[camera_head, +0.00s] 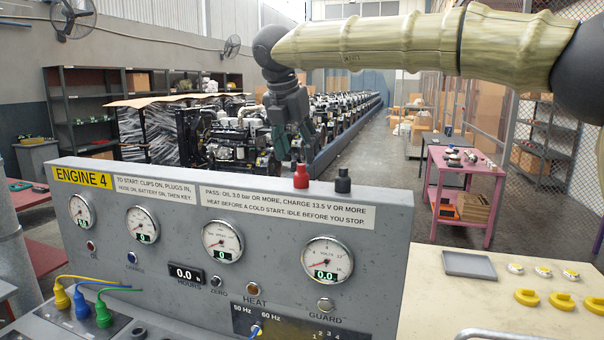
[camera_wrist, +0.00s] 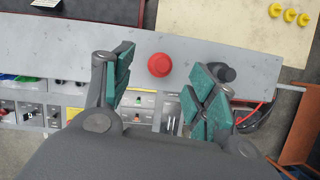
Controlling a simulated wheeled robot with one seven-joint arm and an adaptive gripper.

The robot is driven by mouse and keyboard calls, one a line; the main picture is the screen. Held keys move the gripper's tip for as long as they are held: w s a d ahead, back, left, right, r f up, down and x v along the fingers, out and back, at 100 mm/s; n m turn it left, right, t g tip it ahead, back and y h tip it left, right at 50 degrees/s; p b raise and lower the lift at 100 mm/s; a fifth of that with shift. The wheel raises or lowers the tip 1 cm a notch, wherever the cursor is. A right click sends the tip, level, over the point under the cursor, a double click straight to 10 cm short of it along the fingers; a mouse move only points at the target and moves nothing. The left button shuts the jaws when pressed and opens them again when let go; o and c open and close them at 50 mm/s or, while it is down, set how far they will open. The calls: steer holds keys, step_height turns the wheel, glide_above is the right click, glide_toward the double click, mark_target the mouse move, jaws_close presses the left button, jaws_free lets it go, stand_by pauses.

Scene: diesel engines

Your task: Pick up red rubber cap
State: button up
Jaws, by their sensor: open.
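The red rubber cap (camera_head: 301,176) stands upright on the top edge of the grey engine panel (camera_head: 130,248), to the left of a black cap (camera_head: 343,180). In the wrist view the red cap (camera_wrist: 159,65) shows from above as a round red disc, ahead of and between my two fingers. My gripper (camera_head: 296,150) is open and empty, above and behind the panel's top edge near the red cap. In the wrist view its green-padded fingers (camera_wrist: 160,75) are spread apart. The black cap (camera_wrist: 227,74) shows beside the right finger.
Gauges and labels cover the panel's front. Blue, yellow and green plugs (camera_head: 80,304) with cables sit at lower left. A cream bench (camera_head: 450,290) at right bears a grey tray (camera_head: 469,265) and several yellow parts. A pink cart (camera_head: 462,180) stands beyond.

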mark_target(302, 173)
steer(key=shift+w+d+f, duration=0.15)
steer(key=shift+w+f, duration=0.15)
steer(key=shift+f, duration=0.15)
steer(key=shift+s+d+f+p, duration=0.1)
steer(key=shift+f+p, duration=0.25)
steer(key=shift+p, duration=0.25)
steer(key=shift+f+p, duration=0.35)
steer(key=p+x, duration=0.1)
steer(key=x, duration=0.2)
steer(key=shift+w+d+f, duration=0.15)
steer(key=shift+w+f, duration=0.1)
steer(key=shift+s, duration=0.1)
steer(key=shift+c, duration=0.2)
steer(key=c, duration=0.8)
